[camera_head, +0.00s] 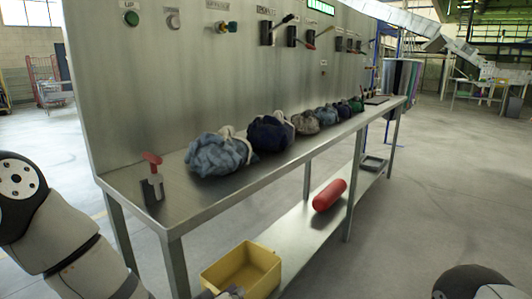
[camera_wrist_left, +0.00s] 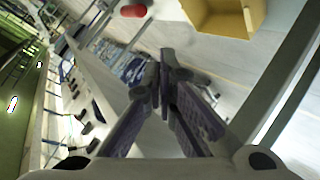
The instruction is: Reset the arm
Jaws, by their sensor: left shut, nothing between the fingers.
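My left arm (camera_head: 62,235) comes in at the lower left of the head view, in front of the metal table. My left gripper (camera_wrist_left: 165,65) is shut and empty in the left wrist view, its fingertips together. In the head view what seems to be its tip (camera_head: 230,293) barely shows at the bottom edge, by the yellow bin (camera_head: 243,267). That bin also shows at the top of the left wrist view (camera_wrist_left: 228,20). At the lower right of the head view only a link of my right arm (camera_head: 477,284) shows; its gripper is out of frame.
Several sling bags, from a light blue one (camera_head: 217,154) to a dark blue one (camera_head: 268,133) and beyond, line the metal table (camera_head: 185,205). A red-handled tool (camera_head: 153,180) stands near its left end. A red cylinder (camera_head: 329,195) lies on the lower shelf. Floor at right is clear.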

